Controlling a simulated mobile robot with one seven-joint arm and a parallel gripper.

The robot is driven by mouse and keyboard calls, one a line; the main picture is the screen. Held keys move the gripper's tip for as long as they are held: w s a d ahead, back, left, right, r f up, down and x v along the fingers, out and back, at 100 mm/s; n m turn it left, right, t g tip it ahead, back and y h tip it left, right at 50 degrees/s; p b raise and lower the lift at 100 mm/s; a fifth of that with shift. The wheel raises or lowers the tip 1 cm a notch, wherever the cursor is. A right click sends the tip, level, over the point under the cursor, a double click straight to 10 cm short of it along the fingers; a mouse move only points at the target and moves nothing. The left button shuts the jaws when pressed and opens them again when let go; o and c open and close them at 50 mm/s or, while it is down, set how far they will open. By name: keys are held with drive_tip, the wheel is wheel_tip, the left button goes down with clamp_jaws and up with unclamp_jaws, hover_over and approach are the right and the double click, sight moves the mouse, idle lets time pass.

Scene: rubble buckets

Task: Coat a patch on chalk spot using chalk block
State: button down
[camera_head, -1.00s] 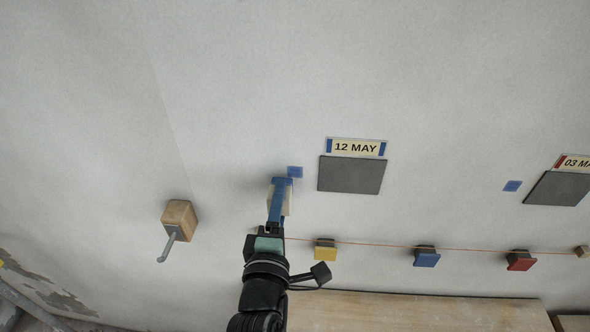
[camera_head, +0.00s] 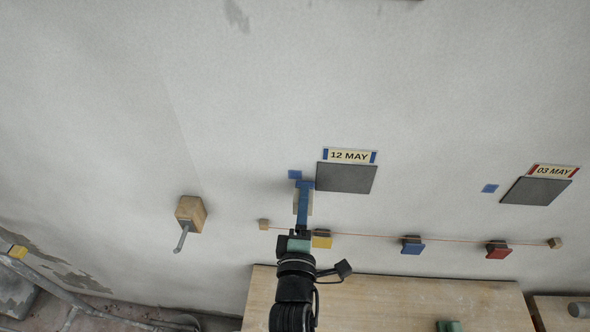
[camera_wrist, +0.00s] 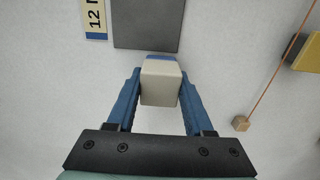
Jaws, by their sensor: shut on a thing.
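My gripper (camera_head: 303,200) is shut on a pale block with a blue end, which appears to be the chalk block (camera_wrist: 160,85). In the wrist view it sits between my two blue fingers. A dark grey square panel (camera_head: 346,178) is on the pale wall, up and right of my gripper; it also shows in the wrist view (camera_wrist: 147,24), just beyond the block. A small blue square (camera_head: 295,174) is left of the panel, just above my fingertips. I cannot tell which mark is the chalk spot, or whether the block touches the wall.
A "12 MAY" label (camera_head: 349,156) is above the panel. A second grey panel (camera_head: 535,190) is at right. A cord with yellow (camera_head: 321,242), blue (camera_head: 411,246) and red (camera_head: 498,251) blocks runs below. A wooden block with a hook (camera_head: 190,212) is at left.

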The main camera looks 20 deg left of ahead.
drive_tip(key=shift+s, duration=0.1)
drive_tip(key=shift+v, duration=1.9)
